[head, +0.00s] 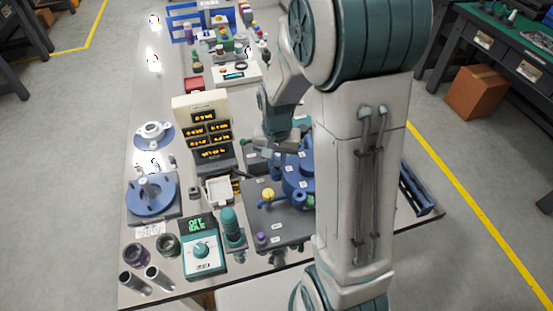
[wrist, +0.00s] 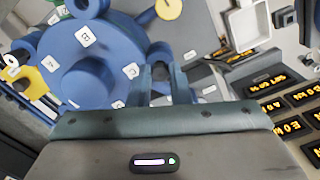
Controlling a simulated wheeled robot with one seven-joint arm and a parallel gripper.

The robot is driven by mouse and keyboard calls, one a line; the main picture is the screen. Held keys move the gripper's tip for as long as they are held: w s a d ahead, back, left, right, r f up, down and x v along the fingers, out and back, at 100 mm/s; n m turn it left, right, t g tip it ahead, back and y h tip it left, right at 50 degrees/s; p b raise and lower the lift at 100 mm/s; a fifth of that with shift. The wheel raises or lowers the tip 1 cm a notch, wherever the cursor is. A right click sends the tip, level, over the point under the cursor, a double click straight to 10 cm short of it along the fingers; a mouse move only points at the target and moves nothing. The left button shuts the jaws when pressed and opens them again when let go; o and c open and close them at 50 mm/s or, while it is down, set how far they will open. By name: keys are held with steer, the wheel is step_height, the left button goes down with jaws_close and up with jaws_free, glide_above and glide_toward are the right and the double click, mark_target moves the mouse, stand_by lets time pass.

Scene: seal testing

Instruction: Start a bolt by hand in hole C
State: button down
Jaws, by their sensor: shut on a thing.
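The blue round housing (head: 296,180) stands on a dark grey plate (head: 262,222), partly hidden behind my arm. In the wrist view its blue top (wrist: 85,85) shows a raised centre, lugs around the rim and small white letter tags. One tag (wrist: 83,37) looks like B; the tag (wrist: 131,71) nearest my fingers is too blurred to read surely. My gripper (wrist: 161,78) is shut on a small dark piece at the housing's rim, mostly hidden between the fingers. I cannot tell whether it touches a hole. In the head view my gripper (head: 276,160) is at the housing's upper left.
A cream display unit (head: 203,125) and a white tray (head: 219,190) stand left of the housing. A yellow round knob (head: 268,194) is near its front left. A teal control box (head: 203,254) and a blue flange (head: 152,196) stand farther left.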

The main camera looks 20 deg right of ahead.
steer(key=m, duration=0.3)
steer(key=shift+f, duration=0.1)
steer(key=shift+m, duration=0.3)
steer(key=shift+m, duration=0.5)
steer(key=c, duration=1.7)
jaws_free()
steer(key=shift+m, duration=0.4)
steer(key=o, duration=0.4)
steer(key=shift+o, duration=0.2)
step_height(320, 180, up, 9)
steer(key=p, duration=0.7)
